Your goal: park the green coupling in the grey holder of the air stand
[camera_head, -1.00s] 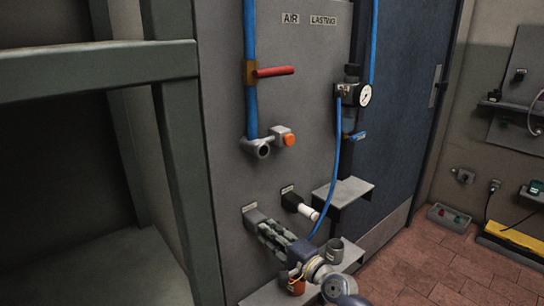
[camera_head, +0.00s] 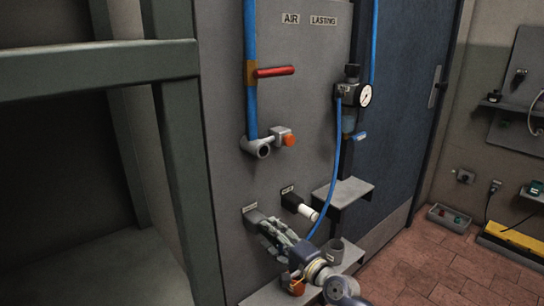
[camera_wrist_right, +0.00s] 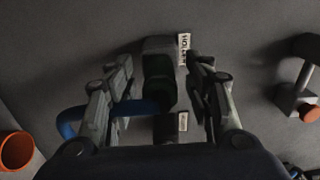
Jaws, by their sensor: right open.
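The grey holder (camera_head: 254,215) sticks out of the lower part of the stand panel in the head view. In the right wrist view the holder (camera_wrist_right: 160,44) is beside its label, and the dark green coupling (camera_wrist_right: 158,90) is up against it, seemingly seated in it. My right gripper (camera_wrist_right: 160,75) is open, with one finger on each side of the coupling. In the head view my right gripper (camera_head: 272,232) is at the holder and hides the coupling. A blue hose (camera_wrist_right: 75,118) loops behind one finger in the wrist view. My left gripper is out of view.
A black fitting with a white end (camera_head: 308,211) is just right of the holder. A small grey shelf (camera_head: 345,190) sits above right. A lower shelf carries an orange cup (camera_head: 292,286) and a grey cup (camera_head: 335,250). A green frame post (camera_head: 190,190) stands at left.

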